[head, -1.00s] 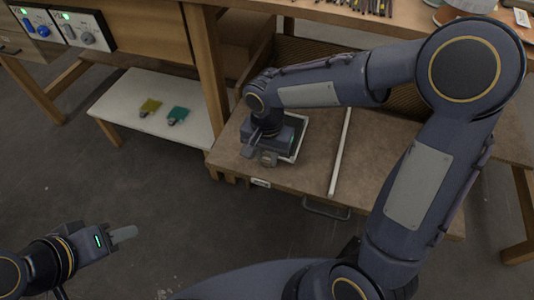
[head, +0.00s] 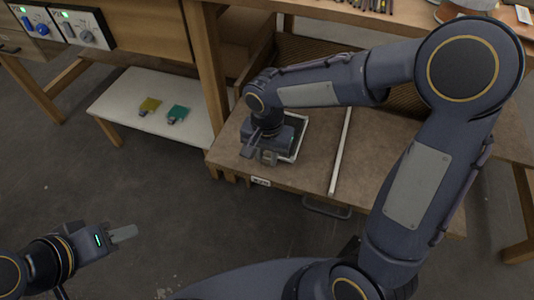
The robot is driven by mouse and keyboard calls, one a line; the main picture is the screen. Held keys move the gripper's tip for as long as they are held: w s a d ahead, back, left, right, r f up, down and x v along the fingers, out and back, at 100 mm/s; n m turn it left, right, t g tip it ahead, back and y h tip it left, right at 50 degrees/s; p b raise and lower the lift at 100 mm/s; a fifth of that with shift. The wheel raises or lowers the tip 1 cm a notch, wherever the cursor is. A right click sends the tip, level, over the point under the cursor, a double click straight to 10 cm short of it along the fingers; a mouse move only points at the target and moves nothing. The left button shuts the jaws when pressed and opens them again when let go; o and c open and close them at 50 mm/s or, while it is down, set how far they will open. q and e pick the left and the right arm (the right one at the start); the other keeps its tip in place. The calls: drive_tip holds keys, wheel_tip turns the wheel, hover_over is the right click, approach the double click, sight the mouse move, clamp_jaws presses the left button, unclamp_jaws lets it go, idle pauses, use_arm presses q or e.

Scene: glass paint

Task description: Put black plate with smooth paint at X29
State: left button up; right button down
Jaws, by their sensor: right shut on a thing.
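My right gripper (head: 260,154) reaches down over the front left of the brown bench top, at the white-rimmed tray (head: 301,140). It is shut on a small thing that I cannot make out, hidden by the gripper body. I cannot identify a black plate. My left gripper (head: 123,234) is at the lower left over bare floor, away from the furniture. It shows side-on, so its opening is unclear. A small label (head: 261,182) is on the bench's front edge, too small to read.
A yellow plate (head: 150,104) and a teal plate (head: 178,112) lie on a low white shelf (head: 112,102). A white strip (head: 341,150) crosses the brown bench top (head: 375,165). Boxes with knobs (head: 84,29) stand at the upper left. The floor in front is clear.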

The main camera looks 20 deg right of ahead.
drive_tip(key=c, duration=1.1)
unclamp_jaws()
drive_tip(key=shift+o, duration=0.3)
drive_tip(key=o, duration=0.6)
drive_tip(key=shift+c, duration=0.2)
drive_tip(key=shift+r, duration=0.15)
drive_tip(key=shift+r+p, duration=3.3)
drive_tip(key=shift+r, duration=0.65)
